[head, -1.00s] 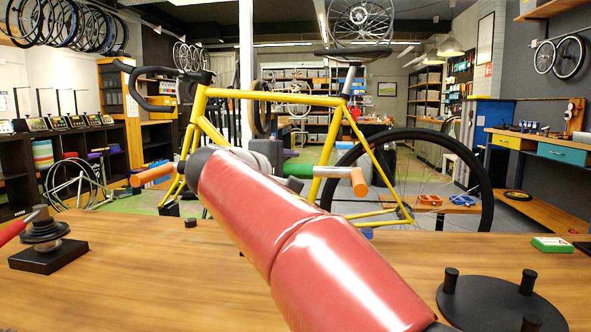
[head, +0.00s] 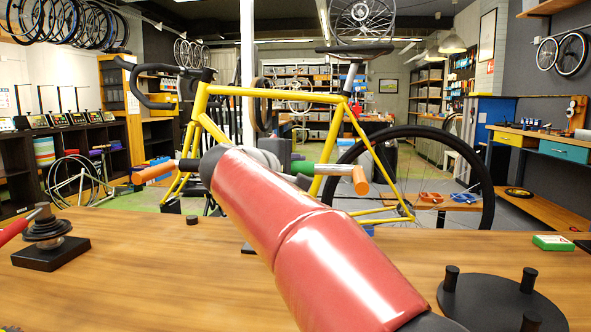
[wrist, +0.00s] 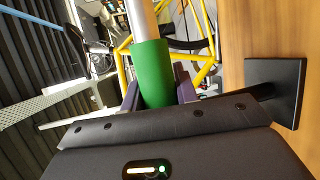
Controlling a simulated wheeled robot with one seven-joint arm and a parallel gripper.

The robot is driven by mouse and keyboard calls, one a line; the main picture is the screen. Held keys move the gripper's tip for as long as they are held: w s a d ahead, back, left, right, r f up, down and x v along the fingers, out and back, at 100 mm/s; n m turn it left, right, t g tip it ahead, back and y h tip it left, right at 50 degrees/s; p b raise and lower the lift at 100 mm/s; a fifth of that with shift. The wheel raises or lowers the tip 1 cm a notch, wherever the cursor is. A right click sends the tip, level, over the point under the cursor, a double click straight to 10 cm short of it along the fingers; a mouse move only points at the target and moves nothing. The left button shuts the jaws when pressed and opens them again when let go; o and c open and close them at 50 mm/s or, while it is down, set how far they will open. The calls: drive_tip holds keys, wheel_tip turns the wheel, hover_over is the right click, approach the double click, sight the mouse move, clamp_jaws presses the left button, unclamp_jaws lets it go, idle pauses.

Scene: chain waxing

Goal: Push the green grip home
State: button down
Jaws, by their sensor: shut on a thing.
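The green grip (wrist: 152,72) is a smooth green sleeve around a silver bar (wrist: 140,18) in the wrist view. My gripper (wrist: 158,92) is shut on it, with a dark purple finger on each side. In the head view, part of the green grip (head: 303,168) shows past my red arm, which hides my gripper's fingers. The bar runs right from it to an orange end (head: 360,180). Another orange end (head: 152,173) sticks out left of my arm. I cannot tell how far along the bar the grip sits.
A yellow bicycle (head: 268,96) stands behind the wooden table (head: 180,280). A black disc with pegs (head: 490,300) is at the right front, and a black-based stand (head: 50,255) at the left. A black plate (wrist: 278,90) is beside my gripper. The table's middle front is mostly clear.

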sight(325, 170)
drive_tip(key=d+b, duration=0.1)
drive_tip(key=d, duration=0.2)
drive_tip(key=s+d+b, duration=0.1)
drive_tip(key=d, duration=0.2)
drive_tip(key=c, duration=1.1)
unclamp_jaws()
drive_tip(key=shift+s, duration=0.1)
drive_tip(key=b+v, duration=0.1)
drive_tip(key=v, duration=0.6)
drive_tip(key=shift+s+a+r, duration=0.1)
drive_tip(key=shift+s+a, duration=0.1)
drive_tip(key=shift+s, duration=0.15)
